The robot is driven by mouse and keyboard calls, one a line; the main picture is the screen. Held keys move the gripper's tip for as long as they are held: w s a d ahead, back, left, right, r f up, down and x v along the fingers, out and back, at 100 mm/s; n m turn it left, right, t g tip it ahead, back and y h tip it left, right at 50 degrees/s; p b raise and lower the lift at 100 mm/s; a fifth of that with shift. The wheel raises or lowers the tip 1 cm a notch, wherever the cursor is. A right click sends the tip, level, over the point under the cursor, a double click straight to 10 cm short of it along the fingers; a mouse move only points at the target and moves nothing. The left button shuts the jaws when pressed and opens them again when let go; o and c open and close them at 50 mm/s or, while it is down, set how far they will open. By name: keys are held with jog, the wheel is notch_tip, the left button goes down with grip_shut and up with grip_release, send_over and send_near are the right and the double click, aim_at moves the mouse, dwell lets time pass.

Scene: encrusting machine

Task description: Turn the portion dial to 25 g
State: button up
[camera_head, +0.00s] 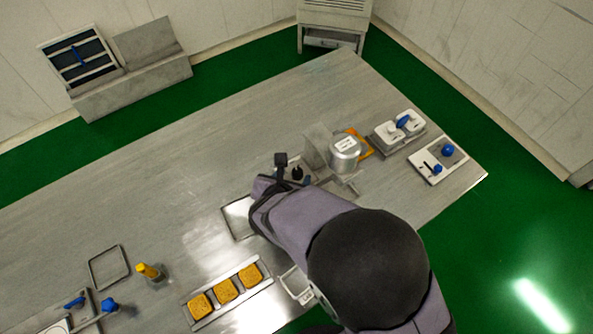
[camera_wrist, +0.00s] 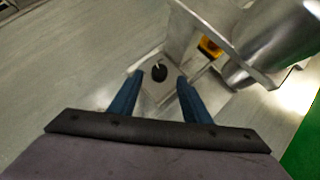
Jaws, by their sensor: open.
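The portion dial (camera_wrist: 159,72) is a small black knob with a pale pointer mark on a light metal plate in the wrist view. It lies ahead of my gripper (camera_wrist: 159,77), between the two blue fingertips in the picture. The fingers are apart and nothing is held; I cannot tell how far the dial is beyond the tips. In the head view the dial (camera_head: 297,174) shows as a dark spot beside the machine (camera_head: 318,146), and my arm hides most of the gripper. The scale marks and the dial's setting are too small to read.
The machine's silver drum (camera_head: 345,154) and metal panel stand close right of the dial. Panels with blue knobs (camera_head: 447,151) and (camera_head: 403,122) lie farther right.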

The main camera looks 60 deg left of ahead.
aim_at(297, 172)
jog(key=shift+p+x, duration=0.55)
jog(key=shift+x, duration=2.1)
jog(key=shift+r, duration=0.1)
jog(key=c, duration=1)
jog(key=shift+b, duration=0.3)
jog(key=shift+c, duration=0.2)
